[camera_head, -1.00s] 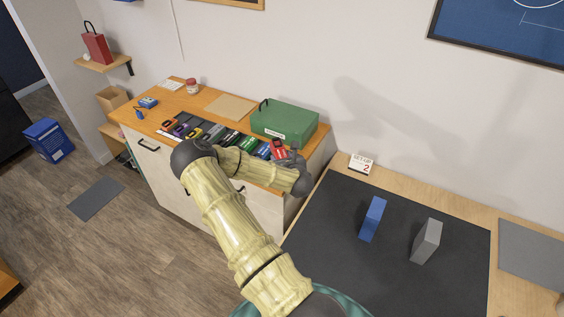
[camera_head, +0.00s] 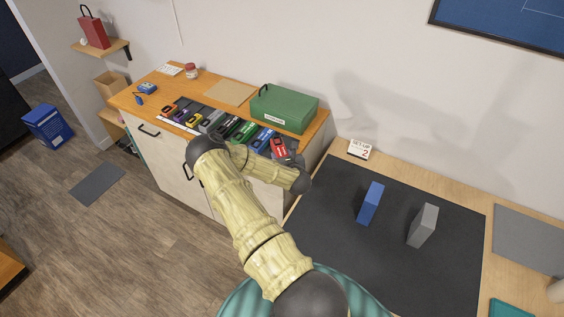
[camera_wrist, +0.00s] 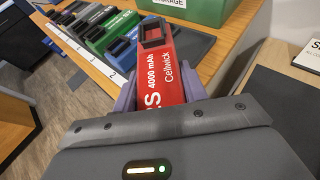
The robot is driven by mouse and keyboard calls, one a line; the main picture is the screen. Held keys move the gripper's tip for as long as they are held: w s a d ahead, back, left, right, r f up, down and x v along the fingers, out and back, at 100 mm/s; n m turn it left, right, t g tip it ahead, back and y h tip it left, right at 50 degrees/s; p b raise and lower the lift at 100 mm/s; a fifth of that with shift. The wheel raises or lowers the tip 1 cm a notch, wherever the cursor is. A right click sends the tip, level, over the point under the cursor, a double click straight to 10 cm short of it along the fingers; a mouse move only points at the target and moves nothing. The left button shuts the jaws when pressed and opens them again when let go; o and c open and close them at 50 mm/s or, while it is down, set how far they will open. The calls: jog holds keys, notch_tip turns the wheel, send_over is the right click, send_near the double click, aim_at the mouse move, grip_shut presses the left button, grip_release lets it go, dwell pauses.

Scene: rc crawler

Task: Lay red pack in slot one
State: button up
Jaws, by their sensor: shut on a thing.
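The red pack (camera_wrist: 168,72) has white lettering, "4000 mAh" and "Cellwick", and a dark-framed opening at its far end. My gripper (camera_wrist: 158,95) is shut on it, with purple fingers at both sides of its near part. In the head view the red pack (camera_head: 279,147) is at the right end of the pack row, beside the blue pack (camera_head: 262,140). I cannot tell whether it touches the surface below. A white strip (camera_wrist: 85,52) with small numerals runs along the row's front edge; which slot is one is unclear.
Several other packs, including a green one (camera_head: 243,131), lie in the row on the wooden cabinet top. A green storage box (camera_head: 285,108) stands behind. To the right, a dark mat (camera_head: 330,220) carries a blue block (camera_head: 371,203) and a grey block (camera_head: 423,225).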

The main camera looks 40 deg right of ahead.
jog(key=shift+f+p, duration=0.45)
jog(key=shift+f, duration=1.5)
jog(key=o, duration=1.3)
jog(key=shift+w+a, duration=0.1)
jog(key=shift+r, duration=0.15)
jog(key=shift+s+a, duration=0.1)
jog(key=shift+s, duration=0.3)
jog(key=b+v, duration=0.4)
jog(key=v, duration=0.7)
jog(key=shift+s+a+r, duration=0.1)
jog(key=shift+r, duration=0.05)
